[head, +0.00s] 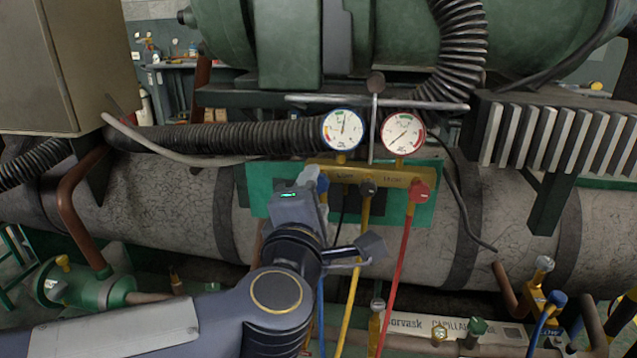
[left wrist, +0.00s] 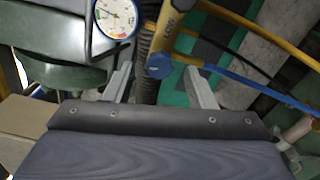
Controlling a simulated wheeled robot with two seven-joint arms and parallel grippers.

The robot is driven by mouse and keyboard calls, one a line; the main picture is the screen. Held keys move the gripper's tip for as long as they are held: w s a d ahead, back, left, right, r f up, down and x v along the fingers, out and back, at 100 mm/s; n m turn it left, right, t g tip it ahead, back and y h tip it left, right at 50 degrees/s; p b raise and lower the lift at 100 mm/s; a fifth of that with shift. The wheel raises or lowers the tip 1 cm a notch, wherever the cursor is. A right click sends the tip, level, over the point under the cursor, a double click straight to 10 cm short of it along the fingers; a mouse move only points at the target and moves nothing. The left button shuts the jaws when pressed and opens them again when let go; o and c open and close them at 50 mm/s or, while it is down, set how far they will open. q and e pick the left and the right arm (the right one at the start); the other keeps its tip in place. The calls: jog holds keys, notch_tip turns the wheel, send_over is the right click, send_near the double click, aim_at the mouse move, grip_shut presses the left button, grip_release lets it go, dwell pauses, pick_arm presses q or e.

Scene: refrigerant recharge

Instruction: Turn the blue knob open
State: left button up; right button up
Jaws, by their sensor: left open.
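The blue knob (head: 323,184) is at the left end of the brass manifold (head: 360,174), mostly hidden behind my left gripper in the head view. In the left wrist view the blue knob (left wrist: 160,66) shows as a round blue end on the yellow manifold body. My left gripper (head: 312,174) is open at the knob. In the left wrist view its two fingers (left wrist: 159,74) stand on either side of the knob, with gaps visible; I cannot tell whether either finger touches it. My right gripper is not in view.
Two gauges, blue-rimmed (head: 342,129) and red-rimmed (head: 403,133), sit above the manifold. Blue, yellow (head: 355,275) and red (head: 398,270) hoses hang below. A large pipe (head: 520,215) runs behind.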

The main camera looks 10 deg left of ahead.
pick_arm(q)
jog(key=s, duration=0.3)
jog(key=shift+s+a, duration=0.1)
jog(key=shift+s, duration=0.25)
jog(key=s+a+f+m+g+h, duration=0.1)
jog(key=s+a+f+m+g, duration=0.4)
jog(key=f, duration=0.3)
jog(key=s+a+f+m+g+h+p, duration=0.1)
jog(key=s+a+f+m+g, duration=0.25)
jog(key=s+f+m, duration=0.35)
jog(key=s+a+f+m+g+h, duration=0.1)
jog(key=s+a+f+m+g, duration=0.4)
jog(key=f, duration=0.4)
notch_tip(320, 180, up, 19)
jog(key=m+t+p, duration=0.1)
jog(key=p, duration=1.8)
jog(key=shift+w+r, duration=0.2)
jog(key=shift+w, duration=0.1)
